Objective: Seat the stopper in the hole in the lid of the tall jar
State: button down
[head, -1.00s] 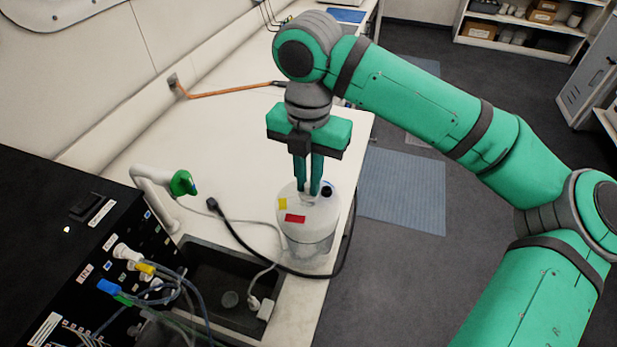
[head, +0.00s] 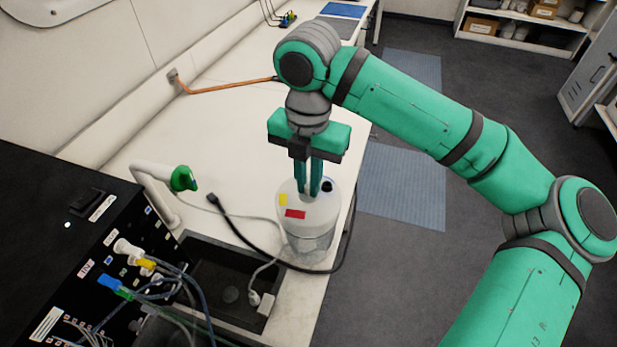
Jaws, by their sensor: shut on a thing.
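The tall jar (head: 310,236) is a translucent white cylinder with a yellow label and a red label. It stands upright on the bench, close to the sink and the front edge. My gripper (head: 308,190) points straight down over the jar's lid, with its green fingers close together. It is shut on the stopper, which is mostly hidden between the fingertips. The fingertips are at or just above the lid; I cannot tell whether the stopper is in the hole, which is hidden too. A small dark round spot (head: 327,185) shows on the lid, right of the fingers.
A dark sink (head: 215,270) lies left of and in front of the jar. A black cable (head: 240,238) runs around the jar's base. A white-and-green spout (head: 180,180) and a black instrument box (head: 60,230) stand on the left. The bench behind is largely clear.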

jog(key=shift+f, duration=0.4)
jog(key=c, duration=1.7)
grip_release()
jog(key=shift+s, duration=0.1)
notch_tip(320, 180, up, 11)
jog(key=shift+f, duration=0.1)
